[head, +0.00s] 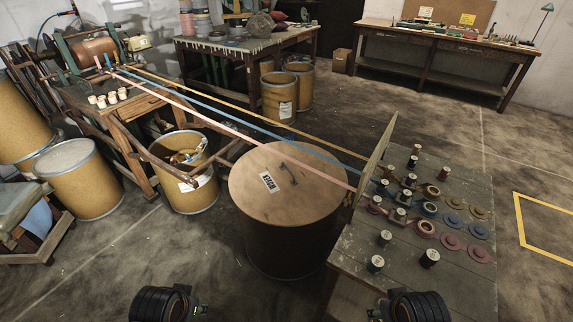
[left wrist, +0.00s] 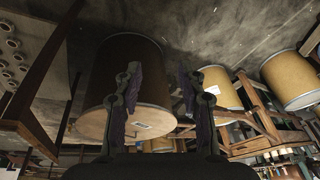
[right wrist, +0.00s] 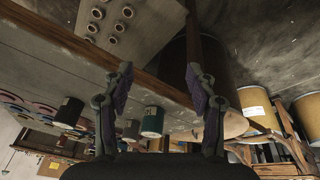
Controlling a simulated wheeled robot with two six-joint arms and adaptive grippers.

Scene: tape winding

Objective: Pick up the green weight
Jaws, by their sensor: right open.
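The green weight (head: 376,263), a short upright cylinder with a pale top, stands near the front left edge of the dark work table (head: 350,270). It also shows in the right wrist view (right wrist: 152,121), beyond and between my open fingers. A darker weight (head: 430,257) and another dark weight (head: 385,238) stand near it. My right gripper (right wrist: 158,85) is open and empty, short of the green weight. In the head view only its black wrist part (head: 415,305) shows at the bottom. My left gripper (left wrist: 160,85) is open and empty, facing the large drum (left wrist: 125,65).
A large lidded drum (head: 285,230) stands left of the table. An upright board (head: 375,160) stands on the table's left edge, with pink, blue and yellow tapes running to it. Several spools and discs (head: 450,241) lie farther back on the table.

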